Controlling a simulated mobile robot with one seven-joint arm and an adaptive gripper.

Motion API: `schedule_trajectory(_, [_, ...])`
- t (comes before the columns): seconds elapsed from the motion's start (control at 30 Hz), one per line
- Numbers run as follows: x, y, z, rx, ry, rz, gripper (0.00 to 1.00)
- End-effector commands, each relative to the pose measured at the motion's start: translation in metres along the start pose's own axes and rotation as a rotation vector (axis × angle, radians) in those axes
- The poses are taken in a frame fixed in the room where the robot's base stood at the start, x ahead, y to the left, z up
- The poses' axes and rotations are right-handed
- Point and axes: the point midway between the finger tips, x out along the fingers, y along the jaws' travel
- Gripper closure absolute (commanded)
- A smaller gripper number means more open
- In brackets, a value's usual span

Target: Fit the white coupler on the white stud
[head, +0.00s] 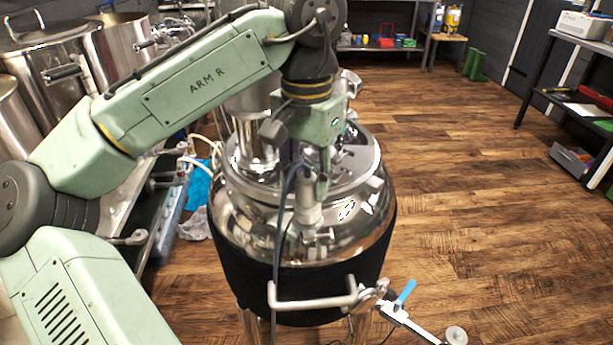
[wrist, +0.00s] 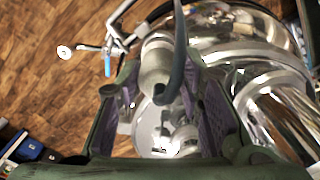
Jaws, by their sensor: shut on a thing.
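My gripper (head: 309,178) points down over the lid of a shiny steel vessel (head: 345,215). It is shut on a pale, whitish cylindrical coupler (head: 308,213), which hangs below the fingers close to the vessel's front shoulder. In the wrist view, my gripper (wrist: 165,98) has purple-padded fingers on both sides of the coupler (wrist: 156,66), and a dark hose runs from it. I cannot pick out the white stud; the coupler, fingers and bright reflections may hide it. I cannot tell whether the coupler touches anything below.
A bent pipe handle (head: 315,300) and a blue-handled valve (head: 404,293) stick out at the vessel's front. Large steel tanks (head: 125,45) and a bench stand at left. A shelf (head: 575,100) stands at right. The wooden floor (head: 470,190) to the right is clear.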

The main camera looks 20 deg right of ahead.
Motion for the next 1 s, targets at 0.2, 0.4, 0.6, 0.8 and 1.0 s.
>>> schedule_trajectory(0.2, [0.004, 0.0, 0.0, 0.0, 0.0, 0.0, 0.94])
schedule_trajectory(0.4, [0.008, 0.0, 0.0, 0.0, 0.0, 0.0, 0.94])
schedule_trajectory(0.6, [0.012, 0.0, 0.0, 0.0, 0.0, 0.001, 0.94])
schedule_trajectory(0.8, [0.012, 0.0, 0.0, 0.0, 0.0, 0.0, 0.57])
schedule_trajectory(1.0, [0.012, 0.0, 0.0, 0.0, 0.0, 0.0, 0.57])
